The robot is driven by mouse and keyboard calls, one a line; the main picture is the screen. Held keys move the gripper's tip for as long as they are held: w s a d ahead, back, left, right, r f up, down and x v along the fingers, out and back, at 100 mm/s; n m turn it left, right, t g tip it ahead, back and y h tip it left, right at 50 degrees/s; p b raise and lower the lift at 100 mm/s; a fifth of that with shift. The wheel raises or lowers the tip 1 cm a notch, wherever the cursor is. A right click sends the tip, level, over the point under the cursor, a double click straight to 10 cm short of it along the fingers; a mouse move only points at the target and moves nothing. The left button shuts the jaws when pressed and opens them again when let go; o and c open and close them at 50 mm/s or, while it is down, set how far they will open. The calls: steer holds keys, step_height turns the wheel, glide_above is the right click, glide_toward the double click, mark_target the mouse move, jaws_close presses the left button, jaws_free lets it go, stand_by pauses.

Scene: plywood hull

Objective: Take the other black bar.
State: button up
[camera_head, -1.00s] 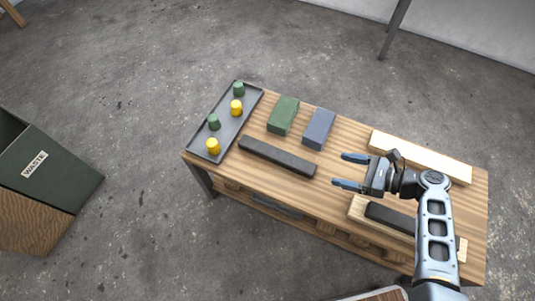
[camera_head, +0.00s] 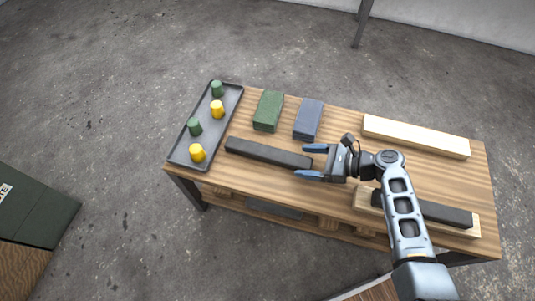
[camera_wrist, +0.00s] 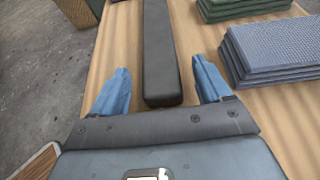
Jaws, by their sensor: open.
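A black bar (camera_head: 268,153) lies on the wooden table, left of my gripper in the head view. My gripper (camera_head: 314,161) is open and empty, its blue fingertips near the right end of this bar. In the wrist view the bar (camera_wrist: 160,55) runs away from me, its near end between the two open fingers (camera_wrist: 162,92) and touching neither. I cannot tell the height of the fingers over the table. A second black bar (camera_head: 446,213) lies on a pale wooden board (camera_head: 462,229) at the front right, partly hidden by my arm.
A dark tray (camera_head: 180,155) with green and yellow pegs stands at the table's left end. A green stack (camera_head: 268,111) and a blue-grey stack (camera_head: 308,119) lie behind the bar. A pale plank (camera_head: 415,136) lies at the back right.

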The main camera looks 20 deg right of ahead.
mark_target(288, 159)
steer(key=shift+x, duration=1.35)
steer(key=shift+c, duration=0.3)
steer(key=shift+r, duration=0.1)
steer(key=c, duration=1.3)
